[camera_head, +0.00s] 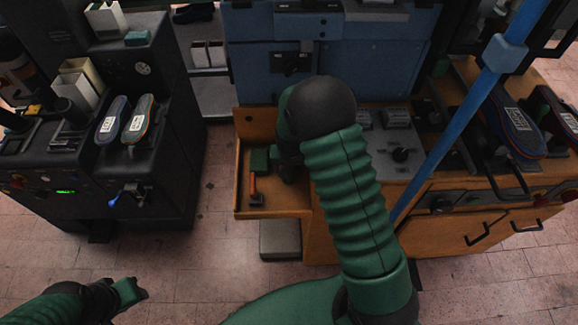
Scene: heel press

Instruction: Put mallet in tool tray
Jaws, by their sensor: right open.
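The wooden tool tray (281,209) is a shallow open ledge at the left end of the wooden bench. An orange-red handle with a dark end, seemingly the mallet (253,188), lies in the tray's left part. A dark green block shape sits just behind it; I cannot tell whether it belongs to the mallet. My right gripper (287,167) is open, pointing down over the tray just right of the handle, apart from it. My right forearm and wrist hide part of the gripper and the tray's right side. My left gripper (132,291) is low at the left, over the floor, away from the bench.
A blue machine (330,50) stands behind the tray. A black machine (95,150) with shoe soles stands at the left. A blue slanted pole (465,115) crosses the right side. Floor is clear between the black machine and the bench.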

